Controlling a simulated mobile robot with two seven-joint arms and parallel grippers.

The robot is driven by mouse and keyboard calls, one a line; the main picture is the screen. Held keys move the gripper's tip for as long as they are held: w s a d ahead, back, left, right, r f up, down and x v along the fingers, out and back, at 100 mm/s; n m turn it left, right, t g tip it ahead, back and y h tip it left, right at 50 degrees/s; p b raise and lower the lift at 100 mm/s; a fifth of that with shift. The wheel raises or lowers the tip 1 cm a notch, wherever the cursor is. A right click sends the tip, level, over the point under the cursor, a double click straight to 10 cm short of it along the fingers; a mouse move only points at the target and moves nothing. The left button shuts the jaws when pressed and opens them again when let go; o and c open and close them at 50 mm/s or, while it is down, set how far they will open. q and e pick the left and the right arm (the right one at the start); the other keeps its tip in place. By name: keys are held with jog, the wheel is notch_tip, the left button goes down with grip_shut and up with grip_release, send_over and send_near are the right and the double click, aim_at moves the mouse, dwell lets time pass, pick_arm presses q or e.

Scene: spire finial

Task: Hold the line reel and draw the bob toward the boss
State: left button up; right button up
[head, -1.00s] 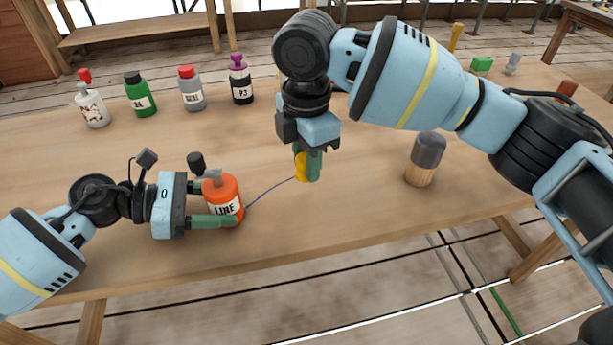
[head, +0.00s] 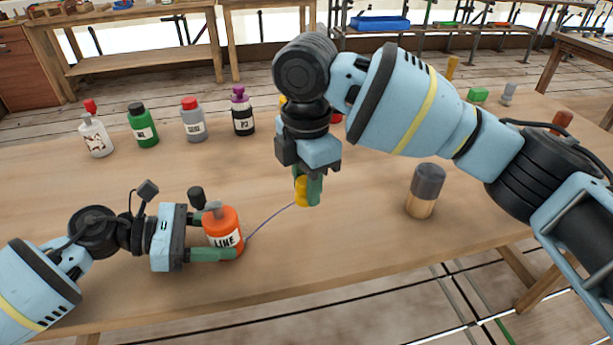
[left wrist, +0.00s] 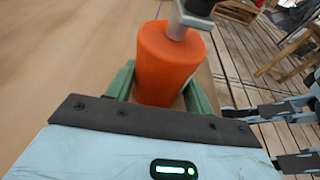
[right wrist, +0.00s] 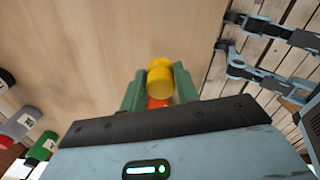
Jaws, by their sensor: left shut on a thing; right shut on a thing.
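The orange line reel (head: 224,240), a bottle shape labelled LINE with a grey and black top, stands near the table's front edge. My left gripper (head: 220,236) is shut on it from the left; the orange body sits between the green fingers in the left wrist view (left wrist: 168,62). My right gripper (head: 312,192) points down and is shut on the yellow bob (head: 300,190), to the right of the reel. The bob also shows in the right wrist view (right wrist: 160,78). A thin purple line (head: 268,219) runs from reel to bob. I cannot tell which thing is the boss.
A wooden cylinder with a grey top (head: 424,190) stands right of the bob. Several bottles stand at the back left, including a green one (head: 143,125) and a dark one with a purple top (head: 242,115). Bare tabletop (head: 370,225) lies between bob and cylinder.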

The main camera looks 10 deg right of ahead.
jog(key=shift+f, duration=3.75)
jog(key=shift+w+d, duration=0.15)
jog(key=shift+d, duration=3.4)
jog(key=shift+w+d, duration=0.1)
jog(key=shift+d, duration=3.4)
jog(key=shift+a+f, duration=0.2)
jog(key=shift+a, duration=0.4)
jog(key=shift+f, duration=0.15)
